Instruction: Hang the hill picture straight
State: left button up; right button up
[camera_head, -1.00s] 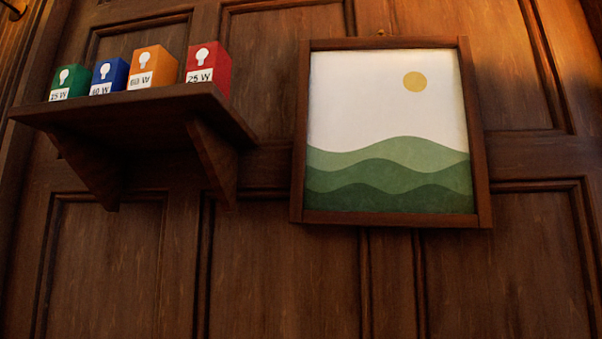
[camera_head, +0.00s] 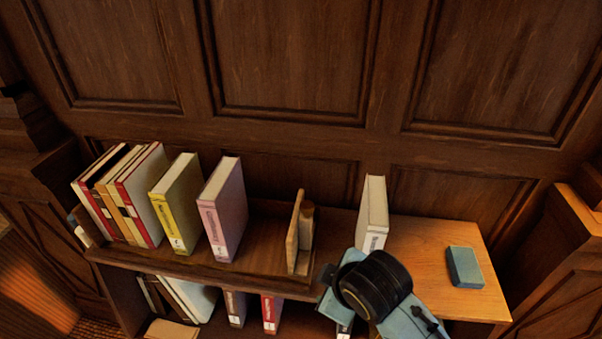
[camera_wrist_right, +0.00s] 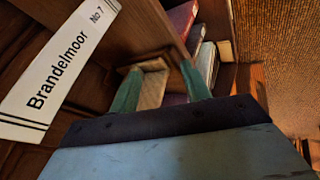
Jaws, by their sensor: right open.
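The hill picture is in neither view now. My right arm (camera_head: 375,288) comes in from the lower right in the head view, its wrist in front of the shelf edge near an upright white book (camera_head: 373,218); its fingertips are hard to make out there. In the right wrist view the two teal fingers of my right gripper (camera_wrist_right: 161,68) stand apart. A pale wooden piece (camera_wrist_right: 152,88) shows between them; I cannot tell how far beyond them it is. My left gripper is not in view.
A low bookcase (camera_head: 262,268) bears several books, a yellow book (camera_head: 178,205), a pink book (camera_head: 224,208) and a wooden bookend (camera_head: 294,238). A blue box (camera_head: 464,267) lies on its lighter right end. A white spine lettered "Brandelmoor" (camera_wrist_right: 58,72) is close at left in the wrist view.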

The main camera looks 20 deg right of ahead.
jog(key=w+a+r+n+t+h, duration=0.15)
jog(key=w+r+n+t, duration=0.35)
jog(key=w+r, duration=0.55)
jog(key=w+a+r+n+t+h, duration=0.1)
jog(key=w+a+r+n+t, duration=0.1)
jog(key=w+r+n, duration=0.85)
jog(key=s+d+r+n+t+h, duration=0.1)
jog(key=s+r+n+t+h, duration=0.3)
jog(key=r, duration=1.4)
jog(key=w+d+r+n+t+h, duration=0.15)
jog(key=r+h, duration=0.45)
jog(key=r, duration=1.2)
jog(key=p+x, duration=0.5)
jog(key=x, duration=0.7)
jog(key=shift+w+r+p, duration=0.15)
jog(key=shift+w+p, duration=0.15)
jog(key=shift+w, duration=0.1)
jog(key=shift+y, duration=0.25)
jog(key=shift+d, duration=0.1)
grip_shut()
